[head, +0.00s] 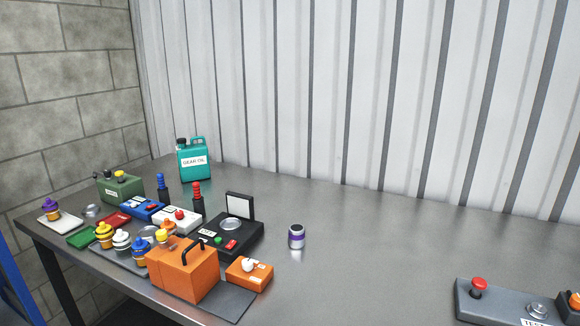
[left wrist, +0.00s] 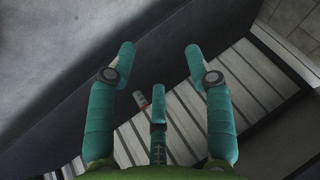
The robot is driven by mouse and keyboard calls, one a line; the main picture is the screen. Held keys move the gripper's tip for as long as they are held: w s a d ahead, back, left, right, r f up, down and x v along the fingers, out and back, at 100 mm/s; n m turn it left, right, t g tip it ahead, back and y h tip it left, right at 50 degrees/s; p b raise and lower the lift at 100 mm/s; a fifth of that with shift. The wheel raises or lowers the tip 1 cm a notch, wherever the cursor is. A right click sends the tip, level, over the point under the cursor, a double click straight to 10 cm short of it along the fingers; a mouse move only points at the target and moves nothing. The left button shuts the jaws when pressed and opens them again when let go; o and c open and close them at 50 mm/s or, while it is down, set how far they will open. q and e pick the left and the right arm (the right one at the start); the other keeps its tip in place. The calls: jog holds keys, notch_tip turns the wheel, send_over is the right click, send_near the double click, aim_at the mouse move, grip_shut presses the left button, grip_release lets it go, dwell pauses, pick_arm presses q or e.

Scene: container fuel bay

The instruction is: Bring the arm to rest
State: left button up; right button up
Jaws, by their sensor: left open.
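My left gripper (left wrist: 160,62) shows in the left wrist view, with teal fingers spread wide apart. Nothing is between its fingertips. Behind it in that view are a dark surface edge and a striped light surface; I cannot tell exactly what they are. Neither gripper shows in the head view. My right gripper is in no view.
A grey metal table (head: 370,260) holds an orange box (head: 183,272), a teal gear oil can (head: 194,163), a green can (head: 120,188), a purple-banded jar (head: 296,237) and a grey button panel (head: 500,303). The table's middle right is clear. A corrugated wall (head: 330,90) stands behind.

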pick_arm(q)
jog(key=s+d+f+g, duration=0.2)
jog(key=s+d+f, duration=0.2)
jog(key=s, duration=0.5)
jog(key=s+d+f+g+h, duration=0.1)
jog(key=s+d+f+g, duration=0.1)
jog(key=s+d, duration=0.6)
jog(key=s+d+f+g+h, duration=0.1)
jog(key=s+d+f, duration=0.4)
jog(key=s, duration=0.6)
jog(key=shift+d+f+n+g, duration=0.35)
jog(key=shift+d+n+g, duration=0.05)
jog(key=shift+d, duration=0.25)
jog(key=shift+c, duration=1.3)
jog(key=shift+w, duration=0.2)
